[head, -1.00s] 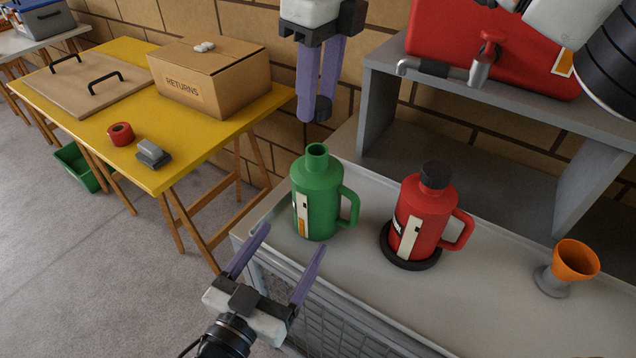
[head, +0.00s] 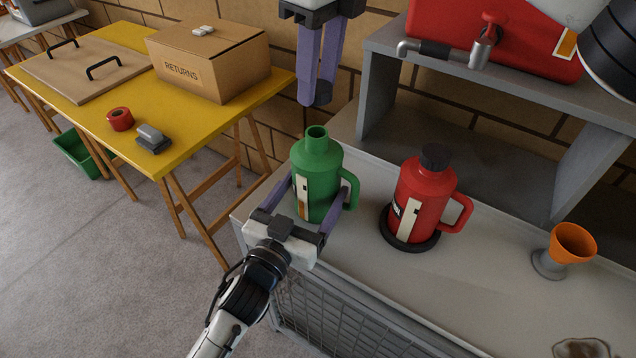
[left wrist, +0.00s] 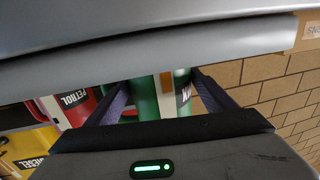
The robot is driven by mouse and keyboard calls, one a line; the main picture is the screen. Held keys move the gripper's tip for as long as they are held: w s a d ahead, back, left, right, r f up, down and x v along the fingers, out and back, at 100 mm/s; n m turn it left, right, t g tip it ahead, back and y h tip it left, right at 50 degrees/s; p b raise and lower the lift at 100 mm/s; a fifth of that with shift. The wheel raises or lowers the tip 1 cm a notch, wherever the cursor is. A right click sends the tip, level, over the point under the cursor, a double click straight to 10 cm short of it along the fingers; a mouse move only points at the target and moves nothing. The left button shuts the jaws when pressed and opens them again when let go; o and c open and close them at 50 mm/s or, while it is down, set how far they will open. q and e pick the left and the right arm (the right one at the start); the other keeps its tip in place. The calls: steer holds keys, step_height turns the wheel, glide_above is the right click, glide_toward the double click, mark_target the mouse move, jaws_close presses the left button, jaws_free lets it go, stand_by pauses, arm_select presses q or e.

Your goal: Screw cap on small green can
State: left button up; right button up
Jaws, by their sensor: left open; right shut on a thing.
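The small green can (head: 322,165) stands upright on the light bench top, its neck open and its handle to the right. My left gripper (head: 312,192) is open with its purple fingers on either side of the can's body; contact cannot be told. In the left wrist view the green can (left wrist: 146,98) shows between the fingers, partly cut off by a grey surface. My right gripper (head: 318,100) is shut on a small dark cap (head: 322,92), mostly hidden by the fingers. It hangs above and behind the green can's neck, apart from it.
A red can (head: 423,195) with a black cap stands on a dark ring to the right. A grey shelf (head: 480,75) holding a large red container (head: 470,35) stands behind. A yellow table (head: 185,140) is at left.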

arm_select(q)
steer(key=shift+w+d, duration=0.3)
steer(key=shift+w, duration=0.35)
steer(key=shift+c, duration=0.3)
steer(key=c, duration=1.1)
arm_select(e)
steer(key=shift+f, duration=2.5)
steer(key=shift+f, duration=0.1)
steer(key=shift+f, duration=0.8)
steer(key=shift+f, duration=0.55)
